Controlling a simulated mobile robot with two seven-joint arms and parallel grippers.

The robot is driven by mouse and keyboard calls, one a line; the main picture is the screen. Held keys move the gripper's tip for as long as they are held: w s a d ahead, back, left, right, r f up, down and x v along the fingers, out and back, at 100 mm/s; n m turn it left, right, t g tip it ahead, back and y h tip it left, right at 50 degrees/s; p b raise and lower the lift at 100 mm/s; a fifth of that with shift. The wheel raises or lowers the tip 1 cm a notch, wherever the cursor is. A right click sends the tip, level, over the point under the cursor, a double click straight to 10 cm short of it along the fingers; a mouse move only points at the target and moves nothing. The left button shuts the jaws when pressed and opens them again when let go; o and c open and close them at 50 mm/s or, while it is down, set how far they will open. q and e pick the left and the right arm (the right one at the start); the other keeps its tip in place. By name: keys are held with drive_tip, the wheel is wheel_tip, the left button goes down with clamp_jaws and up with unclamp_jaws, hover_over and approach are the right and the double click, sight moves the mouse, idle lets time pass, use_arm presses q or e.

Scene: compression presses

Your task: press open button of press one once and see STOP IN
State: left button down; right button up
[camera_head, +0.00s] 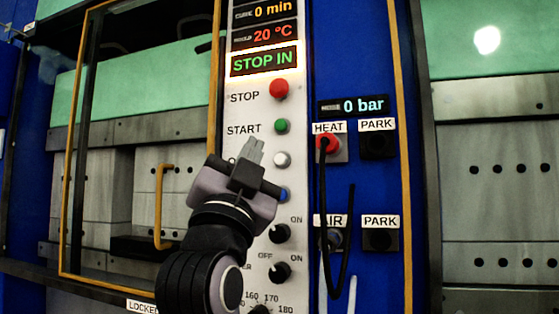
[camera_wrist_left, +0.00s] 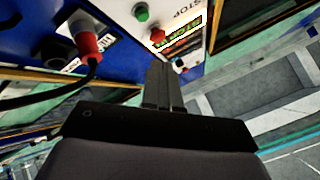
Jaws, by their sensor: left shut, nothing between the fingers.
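The press control panel (camera_head: 262,115) stands in the middle of the head view. Its lit display (camera_head: 264,62) reads STOP IN in green. Below it are a red STOP button (camera_head: 279,89), a green START button (camera_head: 281,126), a white button (camera_head: 282,159) and a partly covered blue button (camera_head: 285,194). In the left wrist view, the shut fingers (camera_wrist_left: 158,67) point toward the panel.
A red HEAT plug (camera_head: 327,145) with a hanging black cable is right of the panel. PARK sockets (camera_head: 378,145) and a 0 bar readout (camera_head: 364,106) are beside it. The press door has a yellow handle (camera_head: 159,205) at left. Black knobs (camera_head: 280,233) sit below the buttons.

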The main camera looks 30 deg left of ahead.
sight(281, 159)
idle(0.3)
use_arm(q)
drive_tip(key=w, duration=0.3)
drive_tip(key=w+a, duration=0.1)
drive_tip(key=w, duration=0.1)
drive_tip(key=w+a, duration=0.1)
drive_tip(key=w, duration=0.2)
drive_tip(key=shift+w+p, duration=0.3)
drive_tip(key=shift+p, duration=0.1)
idle(0.8)
idle(0.9)
drive_tip(key=shift+w, duration=0.15)
